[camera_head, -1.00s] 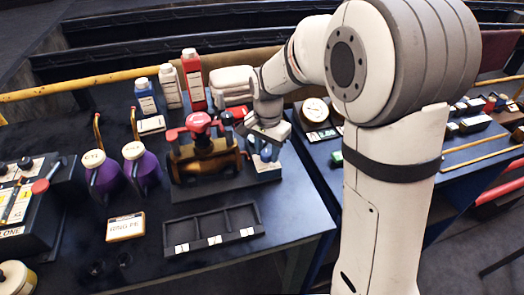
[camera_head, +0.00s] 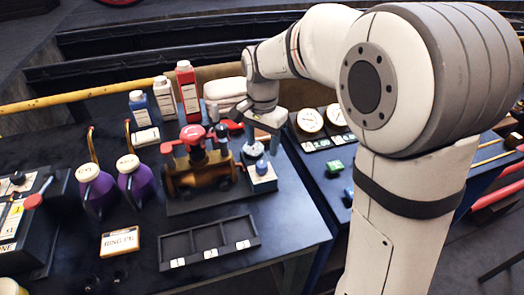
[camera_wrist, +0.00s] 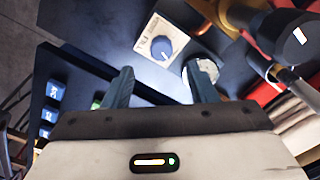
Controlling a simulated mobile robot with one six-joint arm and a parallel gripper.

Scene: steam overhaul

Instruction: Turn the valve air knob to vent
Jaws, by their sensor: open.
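The valve air knob is a blue round knob on a pale labelled plate; it shows in the wrist view (camera_wrist: 161,48), ahead of and between my open fingers. In the head view the blue knob (camera_head: 261,167) sits on a small block at the right end of the brass and red valve assembly (camera_head: 203,175). My gripper (camera_head: 262,135) is above and behind that block. In the wrist view my gripper (camera_wrist: 163,90) is open and empty, its two blue-grey fingers apart from the knob. The label's lettering is too small to read surely.
A three-part black tray (camera_head: 210,242) lies in front of the valve. Purple jugs (camera_head: 135,185) stand to its left, and bottles (camera_head: 188,90) behind. Gauges (camera_head: 310,120) and a green block (camera_head: 335,166) are on the right table. A white round-topped item (camera_wrist: 203,72) is close to my right finger.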

